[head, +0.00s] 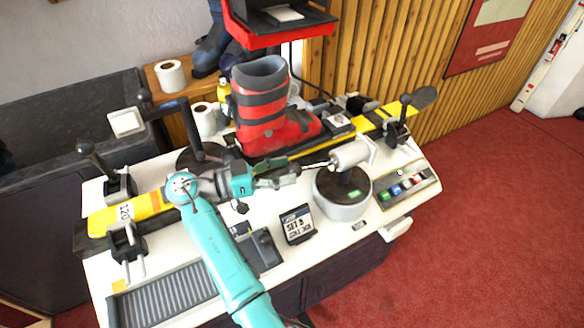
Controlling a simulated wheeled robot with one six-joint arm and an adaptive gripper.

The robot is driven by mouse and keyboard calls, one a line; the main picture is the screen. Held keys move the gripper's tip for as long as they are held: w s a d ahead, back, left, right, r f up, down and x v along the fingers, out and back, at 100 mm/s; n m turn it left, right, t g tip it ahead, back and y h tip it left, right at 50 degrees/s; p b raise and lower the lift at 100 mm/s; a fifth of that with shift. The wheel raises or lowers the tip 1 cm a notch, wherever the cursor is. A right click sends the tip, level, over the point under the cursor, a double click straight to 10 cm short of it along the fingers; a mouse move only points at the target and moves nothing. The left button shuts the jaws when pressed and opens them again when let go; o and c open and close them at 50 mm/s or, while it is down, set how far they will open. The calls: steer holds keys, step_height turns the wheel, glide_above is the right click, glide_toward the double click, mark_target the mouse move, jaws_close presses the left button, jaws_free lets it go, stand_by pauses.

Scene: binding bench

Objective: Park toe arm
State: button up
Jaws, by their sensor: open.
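What looks like the toe arm is a pale grey cylinder (352,153) on a dark-topped round grey pedestal (343,205), right of the bench's middle. A thin rod (317,165) reaches left from it toward the front of a red and black ski boot (262,112). The boot stands upright on a yellow ski clamped across the bench. My gripper (297,174) is open, in front of the boot and just left of the rod tip. Its fingers look close to the rod; whether they touch it I cannot tell. Nothing shows held.
A button panel (408,188) lies to the right. A black lever post (192,132) rises left of the boot. Ski clamps (398,128) stand at both ends. A red-edged machine (280,35) hangs above the boot.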

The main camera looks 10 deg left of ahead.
steer(key=shift+v, duration=2.4)
